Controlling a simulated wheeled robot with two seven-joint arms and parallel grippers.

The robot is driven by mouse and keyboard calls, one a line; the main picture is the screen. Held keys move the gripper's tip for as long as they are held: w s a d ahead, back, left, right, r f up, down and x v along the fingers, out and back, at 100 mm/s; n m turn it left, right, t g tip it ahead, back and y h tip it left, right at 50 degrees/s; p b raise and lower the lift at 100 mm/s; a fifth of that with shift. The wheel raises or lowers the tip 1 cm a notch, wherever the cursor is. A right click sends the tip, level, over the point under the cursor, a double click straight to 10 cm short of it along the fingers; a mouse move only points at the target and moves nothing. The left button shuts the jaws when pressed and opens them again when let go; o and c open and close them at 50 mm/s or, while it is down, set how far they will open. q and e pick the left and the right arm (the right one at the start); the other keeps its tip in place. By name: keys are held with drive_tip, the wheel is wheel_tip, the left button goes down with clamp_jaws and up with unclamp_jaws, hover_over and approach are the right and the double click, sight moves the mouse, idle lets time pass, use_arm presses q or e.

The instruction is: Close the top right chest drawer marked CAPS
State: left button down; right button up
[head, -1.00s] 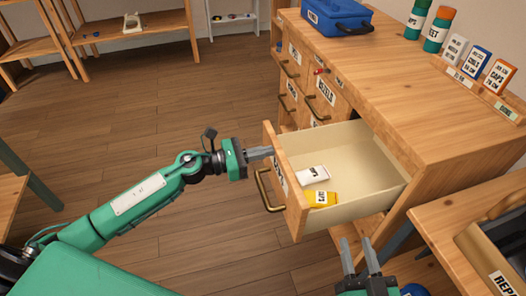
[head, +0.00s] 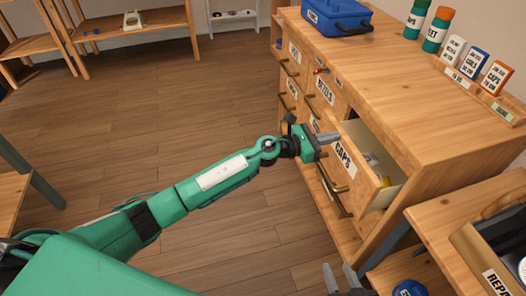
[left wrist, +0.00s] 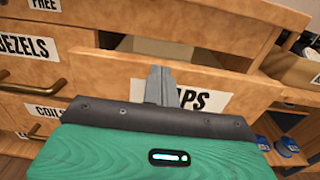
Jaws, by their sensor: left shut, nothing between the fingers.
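The CAPS drawer (head: 357,165) is at the top right of the wooden chest (head: 410,75) and stands partly open. In the left wrist view the shut fingers (left wrist: 160,85) overlap the drawer front (left wrist: 215,85) and partly hide the label; exact contact is hard to tell. My right gripper (head: 343,277) is low at the bottom edge, its two fingers apart and empty.
A blue case (head: 337,16), bottles (head: 437,30) and a rack of small boxes (head: 480,72) stand on the chest top. A side table (head: 450,215) with a tray is at the right. The floor (head: 190,110) left of the chest is clear.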

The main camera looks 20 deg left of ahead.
sight(343, 133)
use_arm(q)
drive_tip(key=x, duration=0.4)
drive_tip(key=shift+w+d+b, duration=0.3)
drive_tip(key=shift+d, duration=0.1)
use_arm(e)
drive_tip(key=shift+w+r+t, duration=0.3)
drive_tip(key=shift+r+t, duration=0.1)
drive_tip(key=shift+r, duration=0.1)
drive_tip(key=shift+w+r+t, duration=0.25)
drive_tip(key=shift+r+t, duration=0.15)
drive_tip(key=shift+r, duration=0.05)
